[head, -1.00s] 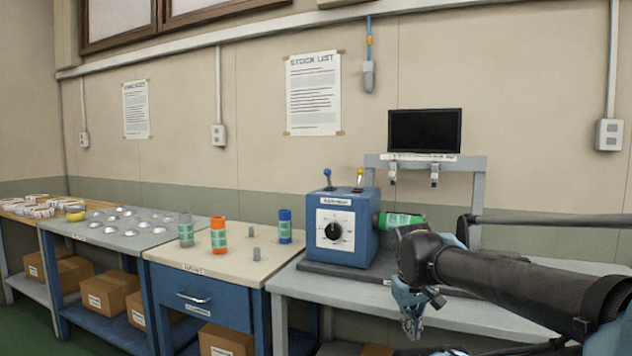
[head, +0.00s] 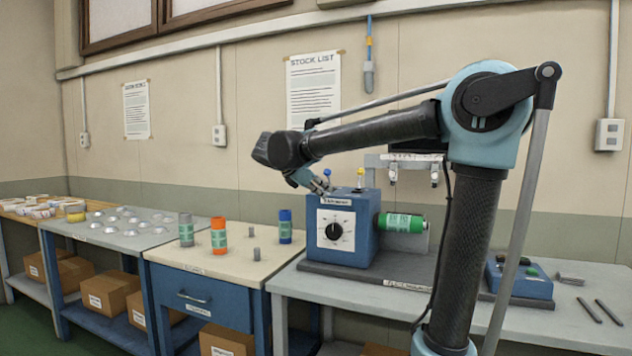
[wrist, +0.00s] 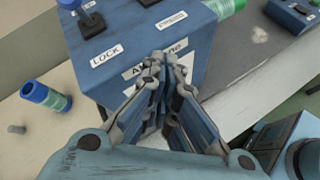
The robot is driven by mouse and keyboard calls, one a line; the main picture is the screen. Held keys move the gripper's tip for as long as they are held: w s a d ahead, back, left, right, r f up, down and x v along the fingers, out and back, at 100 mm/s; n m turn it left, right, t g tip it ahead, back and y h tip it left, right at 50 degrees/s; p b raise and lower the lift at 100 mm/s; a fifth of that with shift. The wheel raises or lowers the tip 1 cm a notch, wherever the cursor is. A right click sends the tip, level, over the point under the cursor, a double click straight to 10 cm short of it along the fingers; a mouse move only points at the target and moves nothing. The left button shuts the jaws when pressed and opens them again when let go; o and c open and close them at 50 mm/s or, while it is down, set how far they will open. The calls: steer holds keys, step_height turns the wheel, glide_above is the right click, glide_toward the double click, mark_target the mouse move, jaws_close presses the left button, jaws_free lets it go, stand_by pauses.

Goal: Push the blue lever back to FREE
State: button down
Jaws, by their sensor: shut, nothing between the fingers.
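The blue lever (head: 327,173) stands on top of the blue rewinder box (head: 359,212), left of the yellow lever (head: 361,173). In the wrist view the blue lever (wrist: 87,17) is at the top left edge, partly cut off. A LOCK label (wrist: 106,56) lies on the box top on the near side of its slot. No FREE label can be read. My gripper (head: 328,190) is shut and empty, beside the blue lever at the box's top front. In the wrist view the closed fingertips (wrist: 166,60) are right of the lever, apart from it, over the front edge.
A green roll (head: 402,223) sticks out of the box's right side. A blue button box (head: 519,282) and two rods lie farther right. Grey, orange (head: 219,236) and blue canisters (head: 285,226) stand on the cabinet at left. A dark monitor is behind my arm.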

steer(key=w+a+r+n+t, duration=0.1)
steer(key=a+r, duration=0.4)
steer(key=a, duration=0.6)
steer(key=n+t, duration=0.1)
steer(key=n, duration=0.1)
steer(key=shift+w+n+t+h, duration=0.15)
steer(key=shift+n+t+h, duration=0.15)
steer(key=shift+n, duration=0.1)
glide_toward(329, 178)
steer(key=f, duration=0.1)
steer(key=w+f, duration=0.2)
steer(key=shift+w+d+f, duration=0.15)
steer(key=shift+w+d, duration=0.05)
steer(key=shift+d, duration=0.1)
steer(key=shift+w+d, duration=0.35)
steer(key=shift+w+d+r, duration=0.1)
steer(key=shift+r, duration=0.15)
steer(key=shift+r, duration=0.1)
